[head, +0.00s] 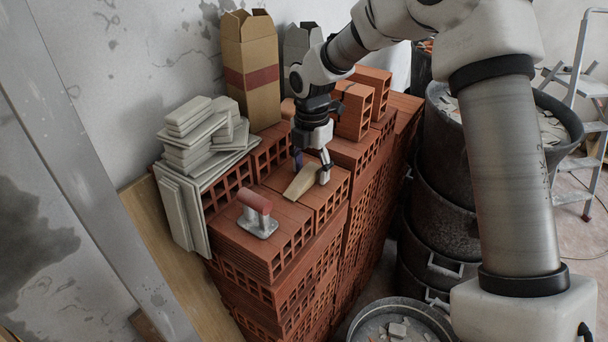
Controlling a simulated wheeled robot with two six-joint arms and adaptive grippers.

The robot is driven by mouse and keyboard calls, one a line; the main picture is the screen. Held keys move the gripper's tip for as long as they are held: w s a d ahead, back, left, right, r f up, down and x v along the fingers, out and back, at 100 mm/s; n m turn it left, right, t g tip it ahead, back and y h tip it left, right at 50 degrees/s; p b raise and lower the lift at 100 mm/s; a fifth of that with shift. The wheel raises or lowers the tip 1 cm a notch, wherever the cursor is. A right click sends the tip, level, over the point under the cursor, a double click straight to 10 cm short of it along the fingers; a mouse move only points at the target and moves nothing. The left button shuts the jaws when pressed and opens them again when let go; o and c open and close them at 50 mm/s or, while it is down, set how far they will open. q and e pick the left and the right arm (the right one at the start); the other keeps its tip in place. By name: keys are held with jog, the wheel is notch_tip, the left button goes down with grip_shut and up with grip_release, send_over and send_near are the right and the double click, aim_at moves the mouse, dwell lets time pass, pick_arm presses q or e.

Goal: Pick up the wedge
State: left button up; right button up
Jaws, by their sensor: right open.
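The wedge (300,184) is a pale, wood-coloured block lying on top of the stacked hollow red bricks, near the middle of the head view. My right gripper (311,170) reaches down from above at the wedge. Its fingers are open, one on the left side and one on the right, around the far part of the wedge. I cannot tell whether either finger touches it. My left gripper is not in view.
A trowel-like tool with a red handle (255,203) lies left of the wedge. Stacked pale tiles (192,145) and a cardboard box (251,75) stand behind. Loose bricks (355,110) lie behind right. Dark rubble buckets (440,215) and a stepladder (580,90) stand at right.

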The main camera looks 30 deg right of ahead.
jog(key=shift+s+r, duration=0.2)
jog(key=shift+c, duration=1)
jog(key=shift+s+r, duration=0.1)
jog(key=shift+s, duration=0.1)
jog(key=c, duration=0.9)
jog(key=shift+w, duration=0.1)
jog(key=shift+c, duration=0.2)
